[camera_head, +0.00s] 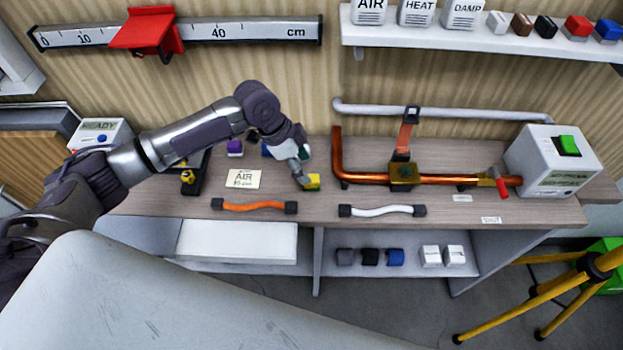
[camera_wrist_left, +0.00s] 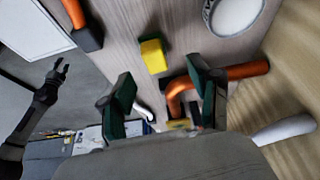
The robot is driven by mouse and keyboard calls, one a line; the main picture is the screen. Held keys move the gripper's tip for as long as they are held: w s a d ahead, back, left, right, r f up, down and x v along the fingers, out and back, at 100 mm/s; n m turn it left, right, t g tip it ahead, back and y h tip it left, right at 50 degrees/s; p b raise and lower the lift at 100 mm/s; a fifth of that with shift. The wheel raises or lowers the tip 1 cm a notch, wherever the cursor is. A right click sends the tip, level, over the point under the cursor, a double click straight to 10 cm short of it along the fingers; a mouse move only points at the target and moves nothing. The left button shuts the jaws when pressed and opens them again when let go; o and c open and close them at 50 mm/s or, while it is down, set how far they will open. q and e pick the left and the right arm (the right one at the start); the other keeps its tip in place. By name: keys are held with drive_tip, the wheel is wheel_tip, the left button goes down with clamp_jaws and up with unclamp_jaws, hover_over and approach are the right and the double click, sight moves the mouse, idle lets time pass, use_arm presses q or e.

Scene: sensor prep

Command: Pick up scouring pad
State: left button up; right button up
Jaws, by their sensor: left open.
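The scouring pad, a small yellow block with a dark green layer, lies on the wooden bench top in the head view (camera_head: 313,182). It also shows in the left wrist view (camera_wrist_left: 154,56), beyond my fingertips. My left gripper (camera_head: 302,178) is over the bench right beside the pad and partly covers its left side. In the left wrist view my left gripper (camera_wrist_left: 163,92) has its two green-padded fingers wide apart with nothing between them. A dark arm with a claw-like end (camera_wrist_left: 57,75), which looks like my right one, shows small at the left of that view; its jaws are unclear.
An orange-handled hose (camera_head: 254,206) and a white one (camera_head: 382,211) lie along the bench's front edge. A copper pipe (camera_head: 450,179) on a fixture stands to the right. A yellow tripod (camera_head: 550,295) is at the lower right.

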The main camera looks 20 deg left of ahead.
use_arm(q)
drive_tip(key=shift+w+d+f, duration=0.1)
drive_tip(key=shift+f, duration=0.2)
drive_tip(key=x, duration=0.1)
drive_tip(key=p+x, duration=0.2)
drive_tip(key=x, duration=0.1)
drive_tip(key=shift+s, duration=0.35)
drive_tip(key=shift+d+f, duration=0.2)
drive_tip(key=shift+f, duration=0.2)
drive_tip(key=shift+w+f, duration=0.1)
clamp_jaws()
use_arm(e)
drive_tip(key=shift+w+r, duration=0.85)
drive_tip(key=shift+r, duration=0.2)
